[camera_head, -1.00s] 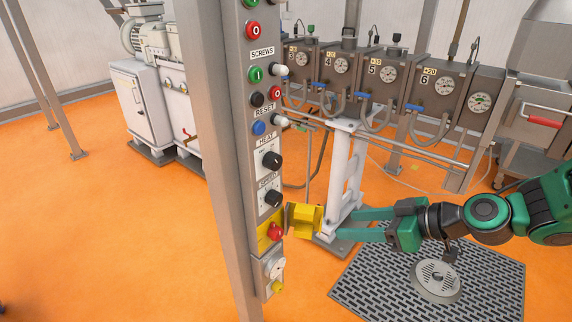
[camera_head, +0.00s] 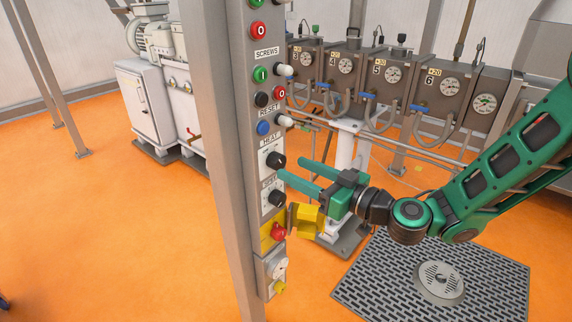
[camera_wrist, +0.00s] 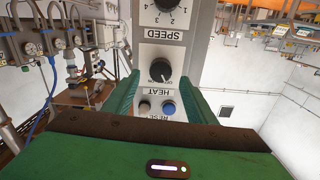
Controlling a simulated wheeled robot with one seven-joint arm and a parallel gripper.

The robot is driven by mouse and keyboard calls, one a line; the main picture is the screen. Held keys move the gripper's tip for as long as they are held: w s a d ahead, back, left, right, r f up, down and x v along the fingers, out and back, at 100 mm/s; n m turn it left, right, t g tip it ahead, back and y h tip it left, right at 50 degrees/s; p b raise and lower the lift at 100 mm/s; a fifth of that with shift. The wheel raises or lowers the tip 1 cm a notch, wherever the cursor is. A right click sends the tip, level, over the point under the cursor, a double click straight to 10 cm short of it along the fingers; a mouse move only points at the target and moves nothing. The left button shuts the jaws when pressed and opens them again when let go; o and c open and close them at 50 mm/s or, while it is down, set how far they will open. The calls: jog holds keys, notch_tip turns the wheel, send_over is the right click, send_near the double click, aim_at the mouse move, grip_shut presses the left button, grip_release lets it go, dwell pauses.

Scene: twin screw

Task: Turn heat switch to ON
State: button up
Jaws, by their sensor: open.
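The heat switch (camera_head: 276,160) is a black rotary knob on a white plate under the HEAT label, on the grey control column. In the wrist view the picture is upside down, and the heat switch (camera_wrist: 160,71) shows ahead of my gripper, with its HEAT label below it. My gripper (camera_head: 290,169) is open, its two green fingers reaching left toward the column near the knob. In the wrist view the fingers (camera_wrist: 160,92) stand to either side of the HEAT plate. Nothing is between them, and I cannot tell the exact gap to the knob.
The black speed knob (camera_head: 277,198) sits just below. A yellow guard (camera_head: 308,218) juts out beside the red emergency button (camera_head: 278,232). The blue reset button (camera_head: 263,128) is above the HEAT label. Machinery with gauges (camera_head: 393,75) stands behind.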

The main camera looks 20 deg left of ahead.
aim_at(282, 163)
jog(key=shift+x, duration=2.4)
jog(key=c, duration=1)
